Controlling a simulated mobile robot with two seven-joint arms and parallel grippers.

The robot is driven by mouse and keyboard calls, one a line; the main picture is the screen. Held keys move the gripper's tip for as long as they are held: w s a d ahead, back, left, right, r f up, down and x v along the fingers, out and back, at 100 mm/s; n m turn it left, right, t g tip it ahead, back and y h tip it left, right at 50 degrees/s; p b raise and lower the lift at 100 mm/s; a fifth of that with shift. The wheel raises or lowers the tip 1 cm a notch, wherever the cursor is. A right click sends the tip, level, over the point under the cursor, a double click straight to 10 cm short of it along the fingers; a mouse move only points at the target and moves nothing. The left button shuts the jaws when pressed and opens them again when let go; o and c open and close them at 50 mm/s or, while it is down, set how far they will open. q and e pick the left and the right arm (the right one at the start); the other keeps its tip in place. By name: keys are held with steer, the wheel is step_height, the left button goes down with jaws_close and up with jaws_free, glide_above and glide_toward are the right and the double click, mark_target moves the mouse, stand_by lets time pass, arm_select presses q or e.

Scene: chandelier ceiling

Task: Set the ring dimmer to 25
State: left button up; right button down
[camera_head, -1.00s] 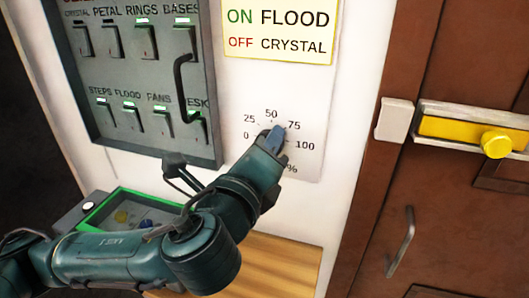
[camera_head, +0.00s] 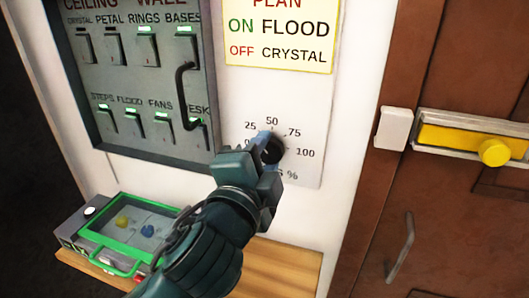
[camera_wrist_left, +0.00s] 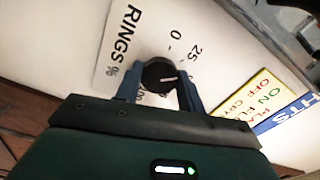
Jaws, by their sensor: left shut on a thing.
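The ring dimmer is a round black knob (camera_head: 272,150) on a white plate, with a scale from 0 to 100 around it. My left gripper (camera_head: 268,151) is at the knob, shut on it from both sides. In the left wrist view the knob (camera_wrist_left: 158,74) sits between the two fingertips (camera_wrist_left: 158,86). Its white mark points right in that view, somewhat past the 25 label (camera_wrist_left: 195,52). The exact reading is unclear because a finger covers nearby scale. The "RINGS %" label (camera_wrist_left: 124,32) also shows there. My right gripper is out of view.
A grey switch panel (camera_head: 140,70) with a black handle (camera_head: 183,95) is left of the dial. A plan sign (camera_head: 280,35) hangs above. A green-rimmed box (camera_head: 110,262) rests on the wooden shelf (camera_head: 285,262) below. A brown door with a yellow bolt (camera_head: 470,130) is right.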

arm_select(q)
steer(key=shift+n, duration=1.1)
steer(key=o, duration=1)
steer(key=shift+c, duration=0.2)
steer(key=shift+p, duration=0.3)
